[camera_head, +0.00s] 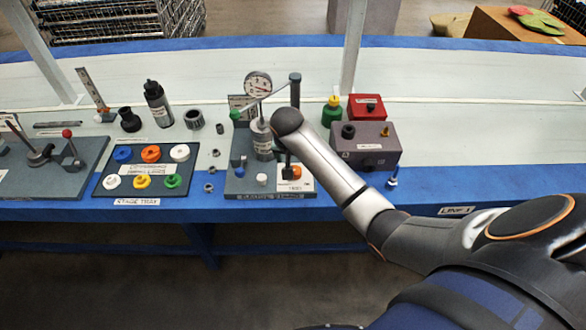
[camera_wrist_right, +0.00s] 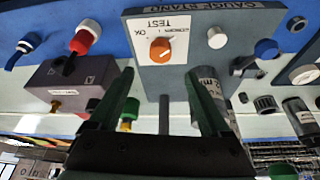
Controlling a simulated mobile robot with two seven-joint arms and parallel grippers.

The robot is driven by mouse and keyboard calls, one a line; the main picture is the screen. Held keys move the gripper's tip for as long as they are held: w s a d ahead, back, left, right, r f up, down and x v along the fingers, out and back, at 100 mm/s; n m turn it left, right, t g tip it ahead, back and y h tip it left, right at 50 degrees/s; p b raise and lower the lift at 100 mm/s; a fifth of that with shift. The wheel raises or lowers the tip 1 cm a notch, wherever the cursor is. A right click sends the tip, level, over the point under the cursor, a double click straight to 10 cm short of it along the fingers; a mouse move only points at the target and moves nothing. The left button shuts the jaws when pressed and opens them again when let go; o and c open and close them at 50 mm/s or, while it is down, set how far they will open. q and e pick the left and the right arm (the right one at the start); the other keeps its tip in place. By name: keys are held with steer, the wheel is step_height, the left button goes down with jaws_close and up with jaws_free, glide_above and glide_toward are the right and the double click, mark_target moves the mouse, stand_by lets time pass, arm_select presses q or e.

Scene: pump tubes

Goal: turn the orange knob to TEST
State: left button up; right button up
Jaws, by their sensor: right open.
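The orange knob (camera_head: 292,172) sits on a white label plate (camera_head: 296,186) on the front right of the grey gauge stand (camera_head: 232,183). In the right wrist view, which is upside down, the knob (camera_wrist_right: 160,50) shows as a round orange cap with a small pale mark. The word TEST is printed on the plate (camera_wrist_right: 155,24) near it. My right gripper (camera_wrist_right: 160,74) is open, with its two dark fingers apart and the knob beyond the gap between their tips, not gripped. In the head view my right wrist hides most of the gripper. My left gripper is not in view.
A pressure gauge (camera_head: 258,85) and a post (camera_head: 295,90) rise from the stand close to my right wrist. A purple-grey box (camera_head: 375,155) and a red box (camera_head: 367,107) stand to the right. A tray of coloured rings (camera_head: 113,192) lies left.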

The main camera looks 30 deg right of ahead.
mark_target(295, 170)
steer(key=b+x, duration=0.2)
steer(key=x, duration=0.6)
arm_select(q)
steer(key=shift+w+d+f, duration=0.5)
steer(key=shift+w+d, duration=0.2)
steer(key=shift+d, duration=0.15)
arm_select(e)
steer(key=shift+w+d+f, duration=0.2)
steer(key=shift+w+f, duration=0.1)
steer(key=shift+f, duration=0.35)
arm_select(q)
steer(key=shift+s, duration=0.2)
arm_select(e)
jaws_close()
